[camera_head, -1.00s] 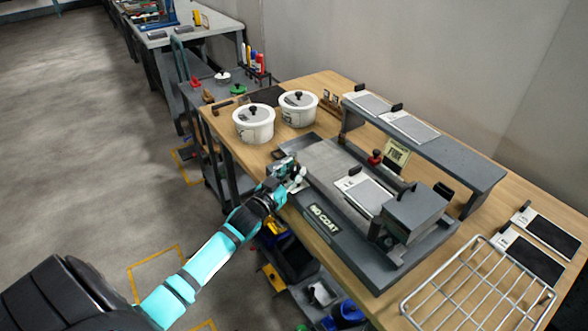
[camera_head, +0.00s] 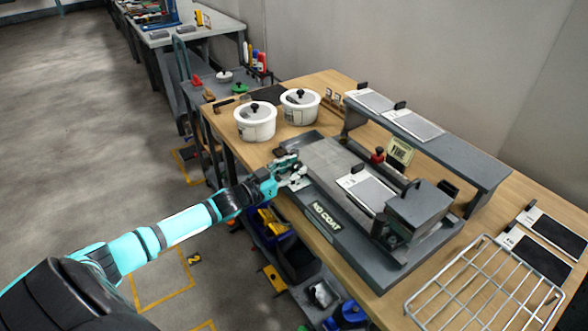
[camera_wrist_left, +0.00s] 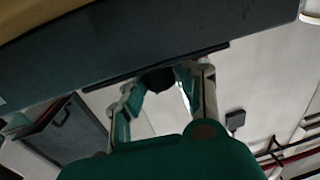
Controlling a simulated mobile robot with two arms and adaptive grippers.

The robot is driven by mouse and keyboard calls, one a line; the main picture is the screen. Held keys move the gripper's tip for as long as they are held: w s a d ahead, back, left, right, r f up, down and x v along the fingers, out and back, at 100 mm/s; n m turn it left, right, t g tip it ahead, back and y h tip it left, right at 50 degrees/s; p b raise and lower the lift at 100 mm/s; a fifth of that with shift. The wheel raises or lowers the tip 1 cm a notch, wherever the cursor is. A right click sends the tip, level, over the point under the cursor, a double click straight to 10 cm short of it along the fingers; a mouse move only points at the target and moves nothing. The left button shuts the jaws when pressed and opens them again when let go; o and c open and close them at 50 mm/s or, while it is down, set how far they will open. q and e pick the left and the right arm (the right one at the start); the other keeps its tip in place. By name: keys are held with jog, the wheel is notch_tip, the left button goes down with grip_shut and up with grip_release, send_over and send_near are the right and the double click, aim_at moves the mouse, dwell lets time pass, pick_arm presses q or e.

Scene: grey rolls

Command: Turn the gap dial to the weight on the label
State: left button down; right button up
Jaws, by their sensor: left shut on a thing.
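The grey coating machine (camera_head: 322,217) with a "NO COAT" plate stands along the table's front edge. My left gripper (camera_head: 297,176) is at the machine's near left end, low against its side. In the left wrist view, its fingers (camera_wrist_left: 163,88) reach up on both sides of a dark rounded knob (camera_wrist_left: 157,79), which looks like the gap dial, and are shut on it. The dial's scale and pointer are not visible. Two white lidded pots (camera_head: 255,124) (camera_head: 299,108) carry small labels, too small to read. My right gripper is out of view.
A grey shelf (camera_head: 480,165) holding panels (camera_head: 413,125) stands behind the machine. A small yellowish card (camera_head: 400,152) and a red-topped knob (camera_head: 377,155) are between them. A wire rack (camera_head: 490,290) lies at the right front.

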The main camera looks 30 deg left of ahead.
pick_arm(q)
jog(key=c, duration=1)
grip_release()
jog(key=shift+s+a, duration=0.15)
jog(key=shift+s, duration=0.25)
jog(key=v, duration=1.1)
